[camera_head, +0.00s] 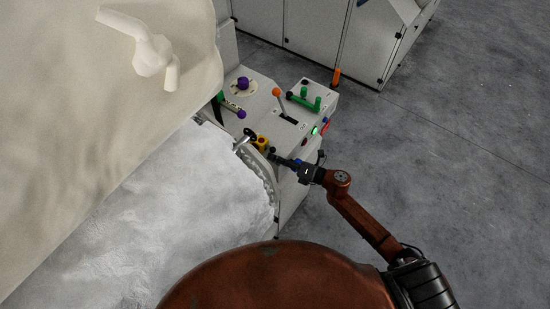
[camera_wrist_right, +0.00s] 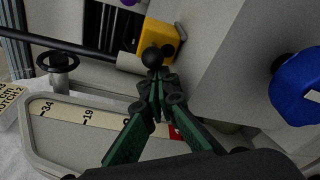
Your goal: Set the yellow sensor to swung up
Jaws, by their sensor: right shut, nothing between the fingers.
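The yellow sensor (camera_head: 261,142) is a small block near the front edge of the grey control panel (camera_head: 262,105). In the right wrist view the yellow sensor (camera_wrist_right: 160,37) is at top centre, with a black ball knob (camera_wrist_right: 152,57) in front of it. My right gripper (camera_head: 276,156) is just in front of the sensor, on the machine's near side. In the right wrist view its green fingers (camera_wrist_right: 158,82) are together and empty, with the tips just below the ball knob. I cannot tell whether they touch it. My left gripper is not in view.
The panel also carries an orange-knobbed lever (camera_head: 276,92), purple knobs (camera_head: 243,83) and a green handle (camera_head: 304,100). A blue knob (camera_wrist_right: 298,86) is close to the right of my right gripper. A numbered scale plate (camera_wrist_right: 70,118) lies below. Open floor (camera_head: 450,160) is at the right.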

